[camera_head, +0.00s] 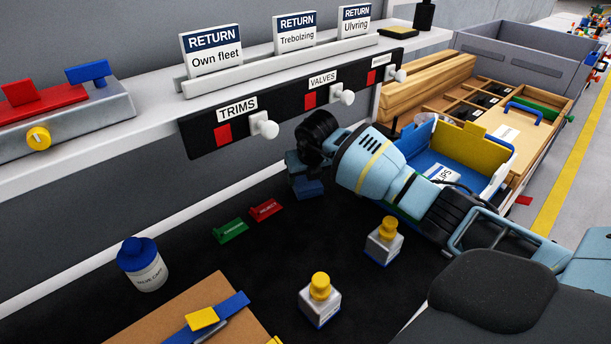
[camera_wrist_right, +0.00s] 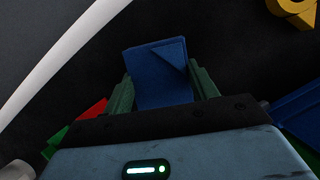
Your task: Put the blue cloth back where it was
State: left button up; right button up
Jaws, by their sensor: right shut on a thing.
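The blue cloth (camera_wrist_right: 158,75) is a folded dark-blue piece between the two green fingers of my right gripper (camera_wrist_right: 162,90) in the right wrist view. In the head view the cloth (camera_head: 309,188) shows just below my right gripper (camera_head: 298,172), near the back of the black mat, under the rail of labelled knobs. The gripper is shut on the cloth. Whether the cloth touches the mat is hard to tell. My left gripper is not in view.
Green (camera_head: 230,231) and red (camera_head: 266,210) tags lie left of the gripper. Two yellow-topped blocks (camera_head: 320,300) (camera_head: 384,241) and a blue-capped jar (camera_head: 142,265) stand on the mat. A blue-and-yellow bin (camera_head: 483,147) is right. The knob rail (camera_head: 290,103) overhangs the back.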

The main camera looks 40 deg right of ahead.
aim_at(305, 177)
jog(key=shift+f, duration=0.1)
jog(key=o, duration=0.9)
jog(key=shift+r, duration=0.45)
jog(key=v, duration=0.2)
jog(key=shift+s+r, duration=0.2)
jog(key=shift+r, duration=0.15)
jog(key=s+a, duration=0.1)
jog(key=s, duration=0.2)
jog(key=s+a, duration=0.1)
jog(key=s, duration=0.3)
jog(key=s+a, duration=0.2)
jog(key=s, duration=0.2)
jog(key=shift+s+f, duration=0.2)
jog(key=shift+s, duration=0.05)
